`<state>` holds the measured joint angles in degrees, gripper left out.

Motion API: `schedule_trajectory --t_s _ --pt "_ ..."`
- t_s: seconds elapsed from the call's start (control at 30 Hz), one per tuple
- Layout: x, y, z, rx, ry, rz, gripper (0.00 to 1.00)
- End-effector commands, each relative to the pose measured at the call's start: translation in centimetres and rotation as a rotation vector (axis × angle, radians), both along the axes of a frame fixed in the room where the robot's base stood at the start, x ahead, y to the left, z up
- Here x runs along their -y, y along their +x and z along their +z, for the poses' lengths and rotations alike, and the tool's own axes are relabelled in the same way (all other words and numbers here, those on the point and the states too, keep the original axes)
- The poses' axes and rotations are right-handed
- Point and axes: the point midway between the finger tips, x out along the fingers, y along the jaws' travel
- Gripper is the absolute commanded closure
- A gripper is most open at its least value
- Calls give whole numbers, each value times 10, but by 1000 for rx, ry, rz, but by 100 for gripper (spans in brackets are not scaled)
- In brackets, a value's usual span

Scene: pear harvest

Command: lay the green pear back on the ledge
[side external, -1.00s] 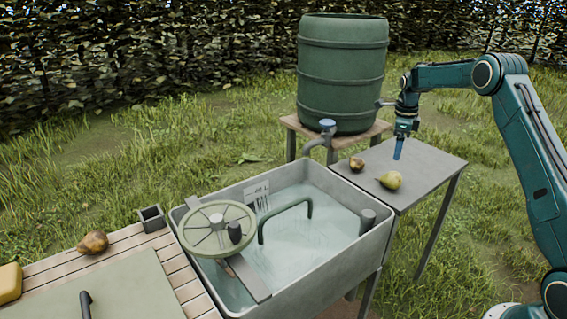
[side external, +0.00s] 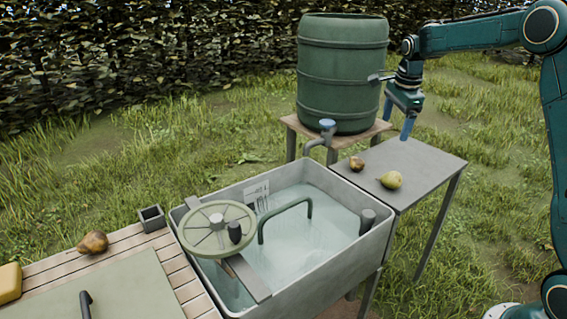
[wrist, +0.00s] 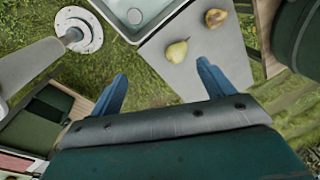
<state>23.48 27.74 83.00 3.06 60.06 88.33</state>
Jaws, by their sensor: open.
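The green pear (side external: 391,180) lies on its side on the grey ledge (side external: 436,166), close to the basin's right wall. In the wrist view the green pear (wrist: 177,51) lies on the ledge (wrist: 196,75), ahead of my fingers and apart from them. My gripper (side external: 408,128) is above the far side of the ledge, empty, with its blue fingers pointing down. The wrist view shows the two blue fingers of my gripper (wrist: 162,82) spread wide with nothing between them.
A smaller brown pear (side external: 356,163) lies on the ledge, left of the green pear. A water-filled basin (side external: 340,272) adjoins the ledge. A green barrel (side external: 342,75) with a tap stands behind. Another brown pear (side external: 93,242) lies on the slatted counter at left. The ledge's right part is bare.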

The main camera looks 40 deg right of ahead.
Motion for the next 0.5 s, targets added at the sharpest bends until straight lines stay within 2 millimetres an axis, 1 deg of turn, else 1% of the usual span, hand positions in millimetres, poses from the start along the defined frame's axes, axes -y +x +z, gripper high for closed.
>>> schedule_trajectory --t_s 0.03,0.2,0.37,0.5 --pt "-13 -8 13 9 -13 67 19" --pt "-49 -34 43 29 -55 294 19" --pt "-82 -63 66 47 -100 506 19" --pt "-108 -92 80 62 -144 692 19"
